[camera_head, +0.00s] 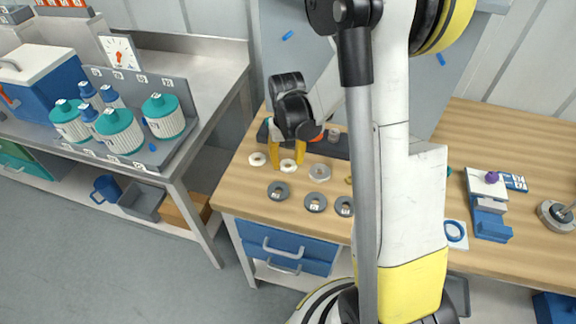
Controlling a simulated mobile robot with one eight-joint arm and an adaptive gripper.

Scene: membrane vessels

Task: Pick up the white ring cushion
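Two small white rings lie on the wooden bench top; one white ring (257,159) is at the left and the other white ring (288,166) is just right of it. My gripper (287,162) points down over the right-hand white ring, with its two yellow fingers apart, one on each side of that ring in the picture. Nothing shows held between the fingers. I cannot tell how high the fingertips are above the bench or whether they touch it.
A grey ring (319,172) lies right of my gripper. Dark rings (278,190) form a row in front on the wooden bench (255,200). A dark strip with small parts lies behind. My arm hides the bench's middle. Teal-lidded vessels (163,115) stand on the left metal bench.

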